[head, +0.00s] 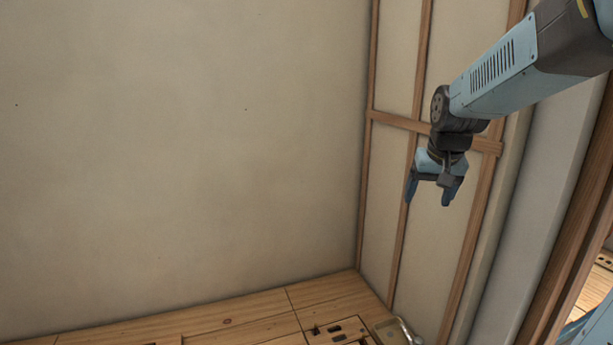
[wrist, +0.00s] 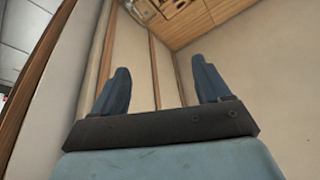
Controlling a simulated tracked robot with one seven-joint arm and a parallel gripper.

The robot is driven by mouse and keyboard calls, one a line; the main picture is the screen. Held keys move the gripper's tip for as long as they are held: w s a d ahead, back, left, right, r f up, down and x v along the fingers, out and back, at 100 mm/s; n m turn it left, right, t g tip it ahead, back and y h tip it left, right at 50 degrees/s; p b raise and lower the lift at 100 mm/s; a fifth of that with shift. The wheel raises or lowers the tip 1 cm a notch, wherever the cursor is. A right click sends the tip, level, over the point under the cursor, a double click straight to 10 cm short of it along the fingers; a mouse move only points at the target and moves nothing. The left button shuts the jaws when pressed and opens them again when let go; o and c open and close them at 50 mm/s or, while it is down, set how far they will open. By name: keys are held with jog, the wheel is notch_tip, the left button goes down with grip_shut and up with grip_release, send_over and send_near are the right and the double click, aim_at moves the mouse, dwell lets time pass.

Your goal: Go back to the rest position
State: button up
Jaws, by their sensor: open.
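My gripper (head: 430,194) hangs from my blue arm at the right of the head view, with its fingers pointing down. It is in the air in front of the framed wall panel and above the wooden surface. In the wrist view my gripper (wrist: 161,88) shows two blue fingers spread wide apart with nothing between them. It is open and empty.
A wooden surface (head: 230,325) with cut-out slots runs along the bottom. A metal fitting (head: 405,330) sits at its right end. A plain wall (head: 180,150) fills the left. Wooden battens (head: 400,122) cross the right panel. An opening shows at the far right edge.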

jog(key=s+a+r+n+t, duration=0.1)
jog(key=s+a, duration=0.2)
jog(key=s, duration=1.6)
jog(key=shift+s+a+r+n, duration=0.15)
jog(key=shift+s+r+n, duration=0.05)
jog(key=shift+n, duration=0.2)
jog(key=shift+c, duration=0.4)
dwell(0.6)
